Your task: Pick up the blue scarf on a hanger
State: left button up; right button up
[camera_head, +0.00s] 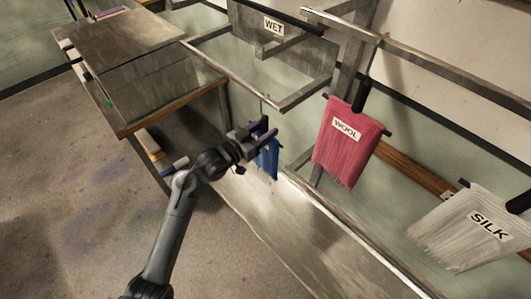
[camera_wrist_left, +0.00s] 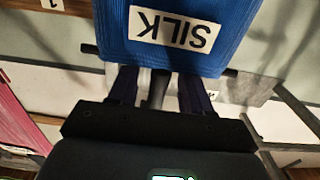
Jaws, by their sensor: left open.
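The blue scarf (camera_head: 267,160) hangs below a rail in the head view, partly hidden behind my left gripper (camera_head: 265,133). In the left wrist view the blue scarf (camera_wrist_left: 178,45) fills the top middle, with a white label reading SILK upside down. A dark hanger bar crosses behind its edge. My left gripper (camera_wrist_left: 158,82) is open, its two fingers pointing at the scarf. A dark stem, apparently the hanger's, shows between the fingers; I cannot tell whether either finger touches it. My right gripper is not in view.
A pink scarf marked WOOL (camera_head: 347,143) and a pale scarf marked SILK (camera_head: 465,228) hang to the right. A metal rail frame (camera_head: 232,78) surrounds the blue scarf, with a WET sign (camera_head: 274,25) behind. A wooden-edged bench (camera_head: 150,70) stands at the left.

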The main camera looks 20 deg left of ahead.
pick_arm(q)
jog(key=shift+w+d, duration=0.1)
jog(key=shift+w, duration=0.15)
jog(key=shift+c, duration=0.2)
grip_shut()
jog(key=shift+r, duration=0.1)
